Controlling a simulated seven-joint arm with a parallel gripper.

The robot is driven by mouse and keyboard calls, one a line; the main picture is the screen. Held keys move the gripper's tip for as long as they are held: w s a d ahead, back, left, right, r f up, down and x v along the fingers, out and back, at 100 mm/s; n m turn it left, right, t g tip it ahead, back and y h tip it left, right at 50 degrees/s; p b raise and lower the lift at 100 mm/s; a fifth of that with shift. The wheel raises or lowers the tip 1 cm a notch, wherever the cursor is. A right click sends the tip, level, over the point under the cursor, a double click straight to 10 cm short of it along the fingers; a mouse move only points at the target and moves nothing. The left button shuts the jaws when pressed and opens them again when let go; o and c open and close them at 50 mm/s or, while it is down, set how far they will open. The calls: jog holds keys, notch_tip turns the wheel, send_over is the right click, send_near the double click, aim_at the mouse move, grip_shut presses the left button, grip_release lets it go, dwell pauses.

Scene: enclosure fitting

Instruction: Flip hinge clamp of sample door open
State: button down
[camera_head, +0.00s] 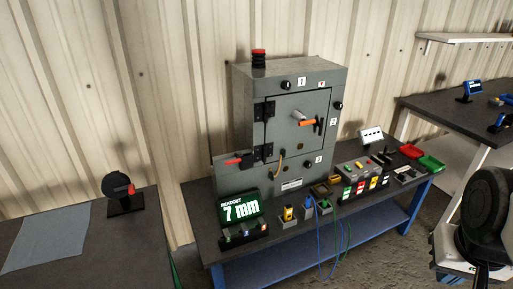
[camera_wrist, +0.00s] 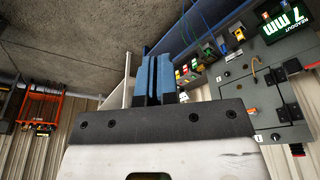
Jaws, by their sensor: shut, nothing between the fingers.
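A grey enclosure (camera_head: 245,110) stands on the dark bench, its front door (camera_head: 290,128) closed. Two black hinges (camera_head: 264,111) sit along the door's left edge. An orange-handled latch (camera_head: 308,123) is at the door's right side. A red-handled clamp (camera_head: 238,160) lies about level at the lower left, near the lower hinge; its exact state is too small to tell. In the wrist view the enclosure (camera_wrist: 245,98) appears upside down at the right. My gripper (camera_wrist: 155,75) has blue fingers close together, empty, and apart from the enclosure. My gripper's fingers do not show in the head view.
A green readout (camera_head: 240,209) showing 7 mm, small coloured blocks and cables crowd the bench front. Red and green trays (camera_head: 422,157) sit at its right end. A left table holds a black stand (camera_head: 121,193) and a cloth (camera_head: 47,238). Another table (camera_head: 455,115) stands at right.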

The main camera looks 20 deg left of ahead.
jog(key=w+a+r+n, duration=0.1)
jog(key=w+a+r, duration=0.1)
jog(key=w+a, duration=0.35)
jog(key=w+a+r+n, duration=0.1)
jog(key=w+a+r, duration=0.2)
jog(key=w, duration=0.6)
jog(key=n+g+y, duration=0.1)
jog(key=n+y, duration=0.1)
jog(key=n, duration=0.5)
send_over(231, 161)
jog(key=s+d, duration=0.2)
jog(key=s+d+x, duration=0.1)
jog(key=d+x, duration=0.1)
jog(key=x, duration=0.7)
jog(key=shift+s+a+f, duration=0.2)
jog(key=shift+f, duration=0.05)
jog(key=shift+f, duration=0.1)
jog(key=x, duration=1.3)
jog(key=shift+d+f, duration=0.2)
jog(key=shift+f, duration=0.2)
